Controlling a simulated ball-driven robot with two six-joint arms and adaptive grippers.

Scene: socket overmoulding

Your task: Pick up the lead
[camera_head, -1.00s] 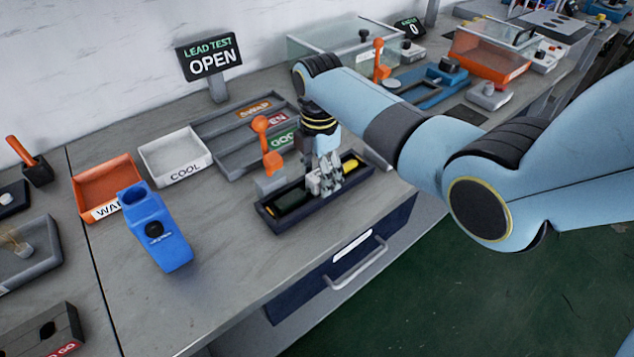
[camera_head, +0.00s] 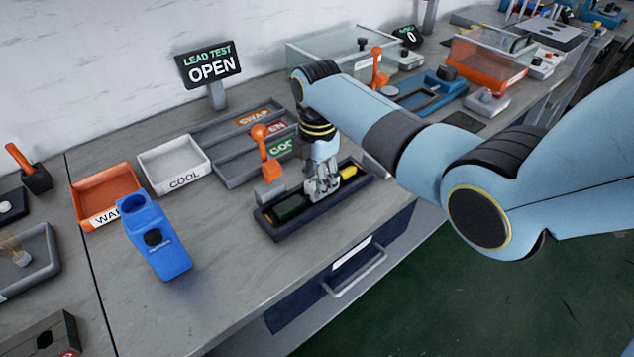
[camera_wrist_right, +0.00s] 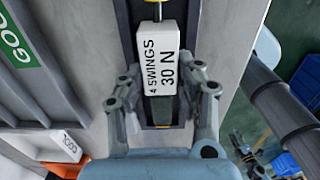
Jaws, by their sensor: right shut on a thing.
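The lead appears to be the long piece lying in the dark tray (camera_head: 265,226), with a dark green body (camera_head: 290,208) at the left and a yellow end (camera_head: 347,171) at the right. My right gripper (camera_head: 323,187) reaches down over the tray and is shut on the lead's middle part, which its fingers mostly hide. In the right wrist view the fingers (camera_wrist_right: 166,95) stand on both sides of a dark piece. My left gripper is not in view.
An orange lever (camera_head: 264,145) rises close behind the tray's left end. A blue holder (camera_head: 155,240) stands to the left. A white COOL tray (camera_head: 174,166), an orange tray (camera_head: 105,195) and a grey sorting tray (camera_head: 225,160) stand behind. The bench front left of the drawer is clear.

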